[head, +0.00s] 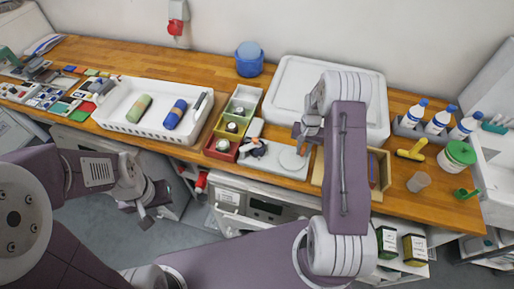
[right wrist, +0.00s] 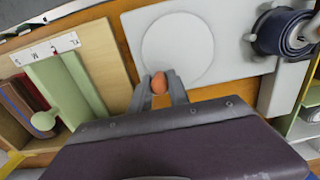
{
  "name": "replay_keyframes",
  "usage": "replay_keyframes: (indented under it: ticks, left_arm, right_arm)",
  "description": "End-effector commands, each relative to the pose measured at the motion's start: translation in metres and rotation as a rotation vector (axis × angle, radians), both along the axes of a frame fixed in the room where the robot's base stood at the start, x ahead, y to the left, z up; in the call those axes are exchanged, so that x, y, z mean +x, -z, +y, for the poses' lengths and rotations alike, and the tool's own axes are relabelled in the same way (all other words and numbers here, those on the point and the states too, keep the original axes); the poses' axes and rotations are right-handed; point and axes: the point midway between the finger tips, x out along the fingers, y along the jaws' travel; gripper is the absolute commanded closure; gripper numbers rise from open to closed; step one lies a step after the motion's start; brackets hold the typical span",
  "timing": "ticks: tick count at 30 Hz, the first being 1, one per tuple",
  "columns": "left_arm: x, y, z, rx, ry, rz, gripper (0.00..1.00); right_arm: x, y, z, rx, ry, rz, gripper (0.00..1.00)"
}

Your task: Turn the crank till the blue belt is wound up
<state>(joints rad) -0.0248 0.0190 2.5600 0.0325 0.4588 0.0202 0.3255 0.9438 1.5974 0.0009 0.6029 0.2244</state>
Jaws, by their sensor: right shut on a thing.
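The crank has an orange-red knob (right wrist: 159,84) beside a pale round disc (right wrist: 178,50) on a light grey base plate (right wrist: 238,62). My right gripper (right wrist: 160,88) is shut on the knob, one finger on each side. The dark blue belt (right wrist: 284,32) is coiled at the right end of the plate in the right wrist view; how much is wound I cannot tell. In the head view the disc (head: 292,159) lies just left of and below my right gripper (head: 304,143). My left gripper (head: 146,207) hangs in front of the counter, away from the crank; its opening is unclear.
Left of the plate stand small coloured bins (head: 236,116) and a white tray (head: 113,117) with rolled cloths. Behind it is a large white lid-like tray (head: 289,84). A wooden box with a green slide (right wrist: 78,82) is beside the plate. Bottles (head: 439,120) stand right.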

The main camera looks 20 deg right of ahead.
Motion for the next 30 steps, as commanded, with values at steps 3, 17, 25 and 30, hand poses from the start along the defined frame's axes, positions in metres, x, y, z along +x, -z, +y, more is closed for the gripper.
replay_keyframes:
  ticks: [3, 17, 25, 30]
  left_arm:
    - [0.0, 0.001, 0.0, 0.0, 0.0, 0.0, 0.64]
    - [0.0, 0.005, 0.0, 0.0, 0.0, 0.0, 0.64]
    - [0.0, 0.004, 0.0, 0.0, 0.0, 0.0, 0.64]
    - [0.0, 0.003, 0.0, 0.0, 0.0, 0.0, 0.64]
  right_arm:
    - [0.005, 0.0, 0.0, -0.004, -0.001, -0.007, 0.96]
    - [0.029, 0.001, 0.023, -0.002, -0.001, -0.003, 0.96]
    - [0.033, 0.0, 0.039, -0.001, -0.002, -0.001, 0.96]
    - [0.035, -0.001, 0.047, -0.001, -0.002, -0.002, 0.96]
